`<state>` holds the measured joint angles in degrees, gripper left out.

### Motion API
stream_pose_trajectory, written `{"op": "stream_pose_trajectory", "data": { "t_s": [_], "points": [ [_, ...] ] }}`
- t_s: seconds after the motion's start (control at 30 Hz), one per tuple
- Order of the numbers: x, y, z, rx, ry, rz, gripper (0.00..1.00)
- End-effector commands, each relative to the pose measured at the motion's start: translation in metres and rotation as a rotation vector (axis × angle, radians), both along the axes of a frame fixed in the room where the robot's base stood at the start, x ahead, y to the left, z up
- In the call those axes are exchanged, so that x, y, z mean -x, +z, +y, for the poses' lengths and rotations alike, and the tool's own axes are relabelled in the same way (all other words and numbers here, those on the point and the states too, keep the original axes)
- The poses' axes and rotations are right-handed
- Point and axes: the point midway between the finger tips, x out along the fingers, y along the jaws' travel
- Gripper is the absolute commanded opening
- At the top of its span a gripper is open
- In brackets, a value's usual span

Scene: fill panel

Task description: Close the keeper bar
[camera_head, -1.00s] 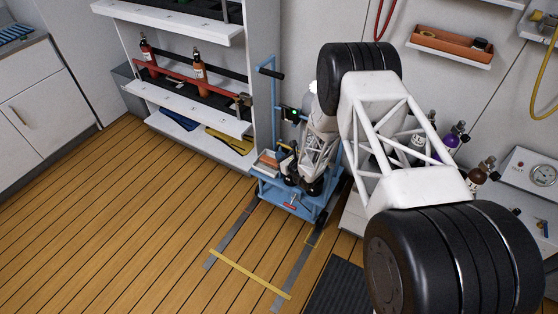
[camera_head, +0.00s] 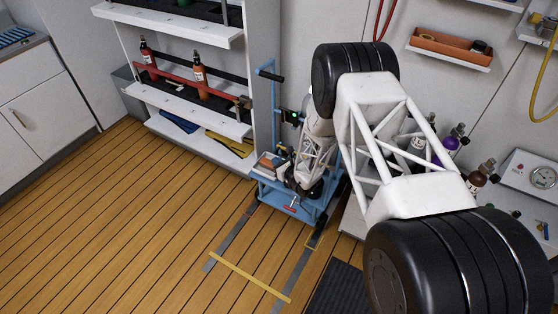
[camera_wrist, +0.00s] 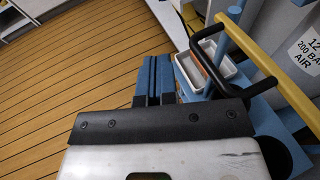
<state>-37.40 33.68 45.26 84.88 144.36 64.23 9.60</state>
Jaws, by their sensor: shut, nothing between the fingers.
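A yellow bar (camera_wrist: 262,68), apparently the keeper bar, runs diagonally at the upper right of the wrist view. It lies by a white cylinder (camera_wrist: 305,50) with a "200 BAR AIR" label. A bent black handle (camera_wrist: 222,82) passes near the bar; I cannot tell whether they are joined. My gripper (camera_wrist: 153,70) is shut and empty, left of the bar and apart from it in the picture. In the head view, my arm and wrist hide most of the blue cart (camera_head: 312,203) and the bar cannot be made out.
The cart's white trays (camera_wrist: 213,60) are right of my fingers. A shelf (camera_head: 205,118) with bottles behind a red rail (camera_head: 180,78) stands left of the cart. Several bottles (camera_head: 450,140) stand on the right. The wooden floor (camera_head: 130,220) in front is clear.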

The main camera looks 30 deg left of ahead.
Motion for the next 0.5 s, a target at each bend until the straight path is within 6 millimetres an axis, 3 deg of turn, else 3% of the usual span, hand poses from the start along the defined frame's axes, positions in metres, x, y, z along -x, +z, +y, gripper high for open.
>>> {"op": "stream_pose_trajectory", "data": {
  "t_s": [0.5],
  "points": [
    [0.077,0.017,-0.001,0.000,0.001,0.000,0.00]
  ]
}}
